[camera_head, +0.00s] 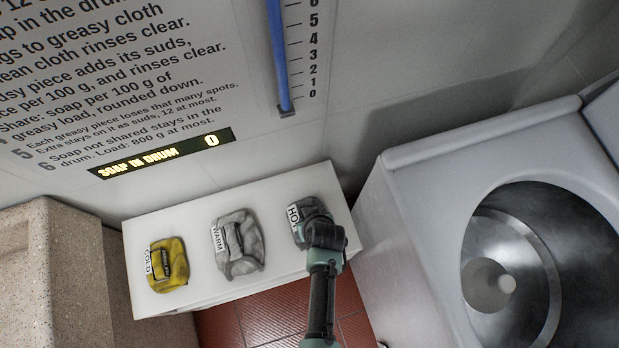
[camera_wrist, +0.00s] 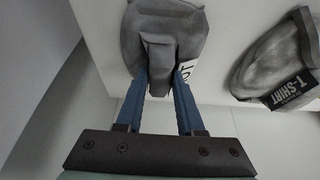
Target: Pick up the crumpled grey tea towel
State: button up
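A crumpled dark grey cloth (camera_head: 309,211) lies at the right end of the white shelf, beside a HOT label (camera_head: 293,212). No tag that names it can be read; my gripper (camera_head: 325,232) covers part of it. In the wrist view the cloth (camera_wrist: 193,28) has a raised fold standing up from it. The two blue fingers of my gripper (camera_wrist: 160,82) are apart, one on each side of this fold. I cannot see a clear squeeze on it. The cloth appears to rest on the shelf.
On the white shelf (camera_head: 183,225), a lighter grey cloth (camera_head: 240,262) lies by WARM and a yellow cloth (camera_head: 177,258) by COLD. The grey neighbour (camera_wrist: 262,65) bears a T-SHIRT tag. A washing machine (camera_head: 408,215) stands right, a stone block (camera_head: 40,270) left.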

grip_shut()
dwell(1.0)
